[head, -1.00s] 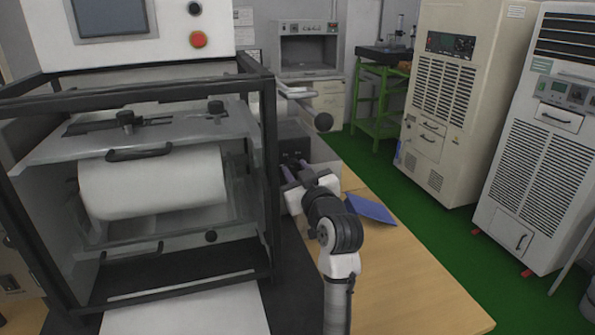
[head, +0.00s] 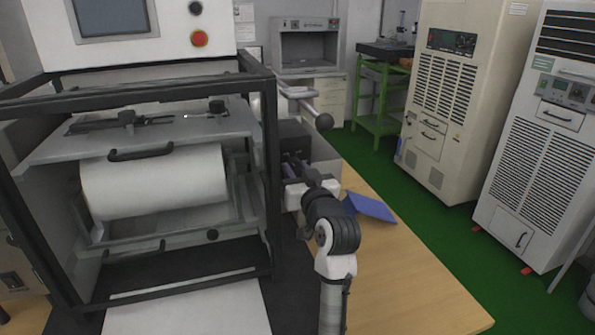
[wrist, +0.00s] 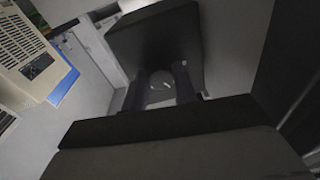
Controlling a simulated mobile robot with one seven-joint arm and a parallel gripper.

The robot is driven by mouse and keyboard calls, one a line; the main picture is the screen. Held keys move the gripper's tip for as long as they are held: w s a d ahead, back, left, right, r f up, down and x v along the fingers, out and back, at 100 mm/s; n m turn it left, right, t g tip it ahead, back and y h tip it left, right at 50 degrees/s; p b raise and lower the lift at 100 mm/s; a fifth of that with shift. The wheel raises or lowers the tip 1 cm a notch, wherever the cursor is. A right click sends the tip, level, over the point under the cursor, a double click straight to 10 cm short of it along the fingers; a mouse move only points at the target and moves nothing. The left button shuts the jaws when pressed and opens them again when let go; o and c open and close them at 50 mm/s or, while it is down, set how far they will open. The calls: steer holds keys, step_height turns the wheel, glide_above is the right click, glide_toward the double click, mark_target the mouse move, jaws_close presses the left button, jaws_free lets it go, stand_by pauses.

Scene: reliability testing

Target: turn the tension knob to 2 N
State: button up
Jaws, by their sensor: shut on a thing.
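My gripper (head: 296,168) reaches forward to a dark box-shaped unit (head: 292,137) at the right side of the black-framed machine. In the wrist view, the two dark fingers (wrist: 163,88) stand on either side of a small, round grey knob (wrist: 160,90) in front of the dark unit (wrist: 155,42). My gripper is shut on this knob. The knob's scale and any pointer reading are too small and dark to read. In the head view the knob is hidden by the fingers and wrist.
The machine frame (head: 268,190) with a white roll (head: 155,182) stands close on the left. A blue item (head: 370,207) lies on the wooden table (head: 400,285), which is clear towards the front.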

steer(key=o, duration=1)
steer(key=b+v, duration=0.4)
steer(key=v, duration=1)
steer(key=shift+f, duration=0.15)
